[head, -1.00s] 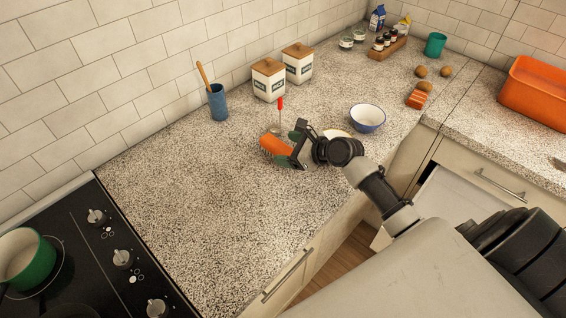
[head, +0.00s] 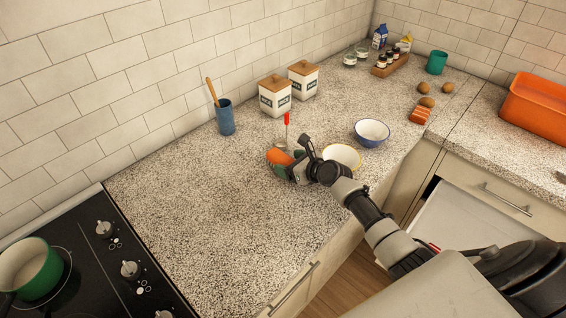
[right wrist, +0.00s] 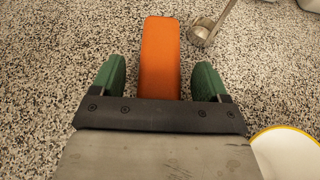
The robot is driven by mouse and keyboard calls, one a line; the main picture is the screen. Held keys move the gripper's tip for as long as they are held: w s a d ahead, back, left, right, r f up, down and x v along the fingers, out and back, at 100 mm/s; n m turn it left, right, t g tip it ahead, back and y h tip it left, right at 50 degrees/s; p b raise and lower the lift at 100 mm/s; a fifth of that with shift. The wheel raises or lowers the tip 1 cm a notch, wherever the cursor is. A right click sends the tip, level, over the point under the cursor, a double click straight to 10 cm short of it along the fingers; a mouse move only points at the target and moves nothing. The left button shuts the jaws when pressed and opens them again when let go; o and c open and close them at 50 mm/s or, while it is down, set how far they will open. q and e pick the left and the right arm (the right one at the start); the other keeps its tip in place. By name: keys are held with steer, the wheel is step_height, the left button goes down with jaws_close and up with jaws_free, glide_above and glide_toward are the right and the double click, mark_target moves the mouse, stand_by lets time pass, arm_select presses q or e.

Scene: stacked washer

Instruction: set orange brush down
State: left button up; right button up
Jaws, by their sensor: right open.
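The orange brush (head: 279,157) is at the counter's middle, directly in front of my right gripper (head: 287,162), which partly hides it. In the right wrist view the brush (right wrist: 160,57) points away between the two green fingers of my right gripper (right wrist: 158,75). The gripper is open, with a gap showing between the brush and each finger. The brush appears to lie on the speckled counter (head: 200,210). Its near end is hidden by the gripper body. My left gripper is not in view.
A red-handled metal ladle (head: 287,120) is just behind the brush; its cup (right wrist: 203,33) shows close to its right. A yellow-rimmed bowl (head: 343,157) and a blue-rimmed bowl (head: 371,132) stand to the right. The counter left of the brush is clear up to the stove (head: 85,265).

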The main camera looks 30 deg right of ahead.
steer(key=shift+x, duration=0.8)
steer(key=shift+s, duration=0.1)
steer(key=shift+c, duration=0.7)
steer(key=c, duration=0.9)
steer(key=shift+c, duration=0.2)
steer(key=shift+r, duration=0.1)
